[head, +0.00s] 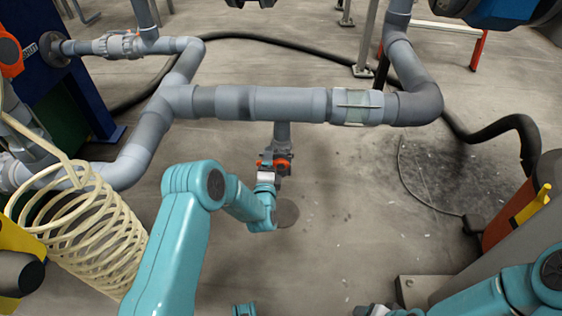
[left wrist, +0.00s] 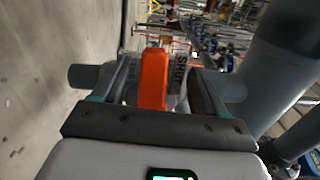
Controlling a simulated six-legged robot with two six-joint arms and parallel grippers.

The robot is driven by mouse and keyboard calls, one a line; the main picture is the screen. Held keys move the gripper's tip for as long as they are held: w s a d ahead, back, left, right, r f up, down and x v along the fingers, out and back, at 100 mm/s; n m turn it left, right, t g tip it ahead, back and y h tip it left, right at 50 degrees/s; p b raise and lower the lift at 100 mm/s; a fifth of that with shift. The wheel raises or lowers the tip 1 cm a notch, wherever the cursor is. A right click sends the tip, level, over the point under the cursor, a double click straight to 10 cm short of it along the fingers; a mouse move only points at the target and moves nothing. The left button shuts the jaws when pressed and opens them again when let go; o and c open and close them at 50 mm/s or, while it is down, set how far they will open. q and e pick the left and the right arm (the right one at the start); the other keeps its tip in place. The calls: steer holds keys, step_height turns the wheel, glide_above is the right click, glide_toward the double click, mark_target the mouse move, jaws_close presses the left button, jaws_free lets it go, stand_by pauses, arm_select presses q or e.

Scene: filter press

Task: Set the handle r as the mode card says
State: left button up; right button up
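An orange valve handle (left wrist: 153,78) sits on a grey valve body with the word SHUT beside it in the left wrist view. In the head view the orange valve (head: 282,162) hangs on a short pipe below the main grey pipe. My left gripper (head: 269,170) is at this valve. In the left wrist view its fingers (left wrist: 160,90) stand one on each side of the handle, with visible gaps, so it looks open. My right arm comes in at the bottom right; its gripper (head: 374,310) is cut off by the bottom edge. I see no mode card.
The grey main pipe (head: 270,103) crosses just above the valve, with a clear section (head: 357,107) at its right. A coiled cream hose (head: 85,235) stands left of my left arm. A black hose (head: 490,130) runs at the right. The floor below is mostly free.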

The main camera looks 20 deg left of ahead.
arm_select(q)
steer(key=shift+d+f, duration=0.1)
steer(key=shift+s+d, duration=0.1)
steer(key=shift+s, duration=0.2)
steer(key=p+v, duration=0.2)
steer(key=v, duration=0.4)
steer(key=shift+s, duration=0.25)
steer(key=shift+d+f, duration=0.1)
